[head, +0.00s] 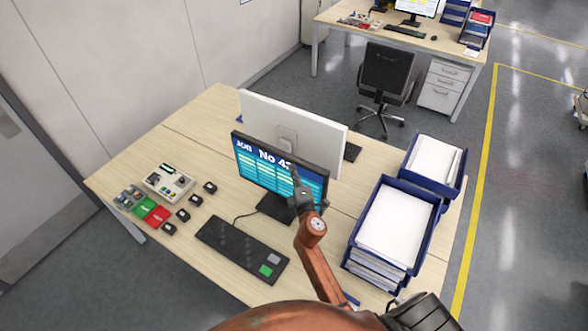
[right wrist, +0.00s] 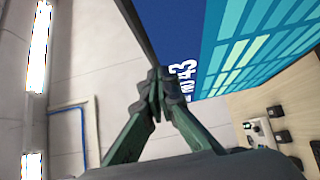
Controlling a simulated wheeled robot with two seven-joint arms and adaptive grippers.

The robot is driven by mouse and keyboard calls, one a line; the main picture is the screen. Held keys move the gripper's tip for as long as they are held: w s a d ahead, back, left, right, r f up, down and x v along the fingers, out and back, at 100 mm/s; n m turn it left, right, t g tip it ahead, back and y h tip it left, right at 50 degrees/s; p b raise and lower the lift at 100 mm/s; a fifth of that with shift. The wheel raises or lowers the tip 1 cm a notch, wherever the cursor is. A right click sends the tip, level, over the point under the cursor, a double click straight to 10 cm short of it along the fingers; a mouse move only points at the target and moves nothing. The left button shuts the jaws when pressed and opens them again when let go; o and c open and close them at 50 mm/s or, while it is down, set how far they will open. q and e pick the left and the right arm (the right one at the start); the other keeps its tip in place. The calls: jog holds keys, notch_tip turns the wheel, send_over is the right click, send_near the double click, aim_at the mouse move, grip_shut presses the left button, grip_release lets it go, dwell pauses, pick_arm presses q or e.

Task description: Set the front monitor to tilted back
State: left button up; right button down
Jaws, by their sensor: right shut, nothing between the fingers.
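The front monitor (head: 262,178) stands on the near desk with its lit blue screen, reading "JOB No 43", facing me. Its screen and dark edge fill the upper right of the right wrist view (right wrist: 260,50). My right gripper (head: 294,170) overlaps the right half of the screen in the head view. In the right wrist view its fingers (right wrist: 158,88) are shut and empty, with the tips close to the monitor's dark edge. I cannot tell whether they touch it. The monitor's exact tilt is hard to judge. My left gripper is not in view.
A second monitor (head: 318,137) stands back to back behind it. A keyboard (head: 242,250) lies in front. Blue paper trays (head: 428,229) stand close on the right. A control box (head: 167,184) and small black blocks sit on the left. The desk's far left (head: 215,110) is clear.

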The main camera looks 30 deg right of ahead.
aim_at(301, 159)
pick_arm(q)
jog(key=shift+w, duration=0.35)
pick_arm(e)
jog(key=shift+w+d, duration=0.15)
jog(key=w+d, duration=0.1)
jog(key=d+r, duration=0.1)
jog(key=d, duration=0.1)
jog(key=w+d+r, duration=0.1)
jog(key=shift+w+d+p, duration=0.3)
jog(key=shift+w+p, duration=0.05)
jog(key=shift+p, duration=0.05)
jog(key=shift+w+d, duration=0.2)
jog(key=shift+d, duration=0.25)
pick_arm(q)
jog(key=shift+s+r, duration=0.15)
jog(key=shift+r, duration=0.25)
pick_arm(e)
jog(key=shift+s, duration=0.1)
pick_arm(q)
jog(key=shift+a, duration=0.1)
pick_arm(e)
jog(key=shift+a, duration=0.1)
